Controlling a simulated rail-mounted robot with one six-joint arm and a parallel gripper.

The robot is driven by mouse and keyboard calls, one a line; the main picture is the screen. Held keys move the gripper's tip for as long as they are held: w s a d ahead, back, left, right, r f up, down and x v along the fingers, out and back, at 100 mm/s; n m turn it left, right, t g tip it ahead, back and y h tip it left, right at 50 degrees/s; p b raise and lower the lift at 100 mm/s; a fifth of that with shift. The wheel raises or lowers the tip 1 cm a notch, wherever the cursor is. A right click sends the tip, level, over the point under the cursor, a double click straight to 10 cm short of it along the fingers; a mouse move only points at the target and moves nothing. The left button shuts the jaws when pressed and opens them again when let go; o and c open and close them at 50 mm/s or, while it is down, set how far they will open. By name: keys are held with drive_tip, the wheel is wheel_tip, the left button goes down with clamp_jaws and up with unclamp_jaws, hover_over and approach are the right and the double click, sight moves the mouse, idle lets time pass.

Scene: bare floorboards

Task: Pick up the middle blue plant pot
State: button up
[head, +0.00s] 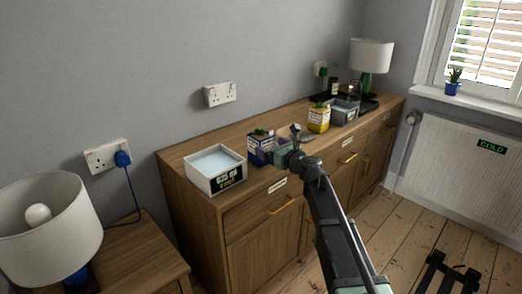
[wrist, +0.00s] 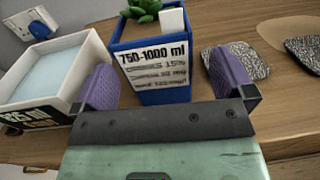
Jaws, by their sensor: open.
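A square blue plant pot (head: 257,150) with a small green succulent stands upright on the wooden sideboard, partly hidden by my gripper in the head view. In the wrist view the blue pot (wrist: 150,50) shows a white label reading 750-1000 ml and a white tag at its top. My gripper (wrist: 166,78) is open, with one purple finger towards the left of the pot and the other to its right. No hold on the pot shows. In the head view my gripper (head: 285,150) is beside the pot, at the sideboard's front.
A white tub (head: 214,183) is close left of the blue pot. Speckled flat pieces (wrist: 239,62) lie to its right. A yellow pot (head: 319,118), a grey container (head: 345,114) and a lamp (head: 371,60) stand farther right. Another small blue pot (head: 452,88) is on the windowsill.

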drive_tip(key=x, duration=0.5)
drive_tip(key=shift+w+a+f, duration=0.1)
drive_tip(key=shift+a, duration=0.25)
drive_tip(key=c, duration=1.1)
drive_tip(key=shift+o, duration=0.2)
